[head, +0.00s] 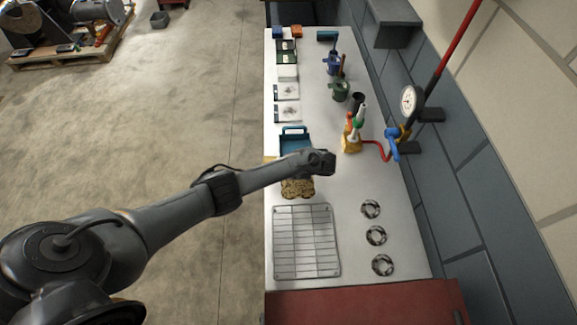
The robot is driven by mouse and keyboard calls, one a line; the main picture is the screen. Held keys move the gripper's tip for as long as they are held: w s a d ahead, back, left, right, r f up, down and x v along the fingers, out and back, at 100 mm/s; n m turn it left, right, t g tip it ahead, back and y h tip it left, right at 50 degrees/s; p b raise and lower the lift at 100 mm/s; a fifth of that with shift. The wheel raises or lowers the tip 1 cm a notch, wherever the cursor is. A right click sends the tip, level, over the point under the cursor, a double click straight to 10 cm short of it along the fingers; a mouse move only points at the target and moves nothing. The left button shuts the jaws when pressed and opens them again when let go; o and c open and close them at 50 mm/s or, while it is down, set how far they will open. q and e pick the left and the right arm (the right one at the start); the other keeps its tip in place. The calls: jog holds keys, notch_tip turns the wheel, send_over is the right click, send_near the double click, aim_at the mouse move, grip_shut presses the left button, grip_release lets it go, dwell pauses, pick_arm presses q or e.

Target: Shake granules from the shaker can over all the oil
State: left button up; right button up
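My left arm reaches in from the left over the bench, and its wrist end with the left gripper (322,162) is above the middle of the bench. The fingers are hidden from this angle, so I cannot tell whether they are open or hold anything. A brown, grainy patch (298,188) lies just below the arm, partly covered by it; it looks like granules. I cannot make out any bare oil or pick out the shaker can with certainty. My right gripper is not in view.
A wire rack (306,242) lies near the red surface (365,305). A blue tray (295,138) is behind the arm. Bottles (352,138), a green can (340,91) and a gauge (411,100) stand along the wall side.

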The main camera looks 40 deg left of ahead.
pick_arm(q)
jog(key=shift+s+a+r+p, duration=0.1)
jog(key=shift+s+a+p, duration=0.15)
jog(key=shift+s+p, duration=0.05)
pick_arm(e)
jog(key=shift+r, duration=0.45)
pick_arm(q)
jog(key=shift+w+d, duration=0.1)
jog(key=shift+w, duration=0.1)
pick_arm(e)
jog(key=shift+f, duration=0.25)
pick_arm(q)
jog(key=shift+w+d+b, duration=0.25)
jog(key=shift+b, duration=0.2)
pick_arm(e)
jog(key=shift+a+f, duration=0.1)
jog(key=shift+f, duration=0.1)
pick_arm(q)
jog(key=shift+r, duration=0.1)
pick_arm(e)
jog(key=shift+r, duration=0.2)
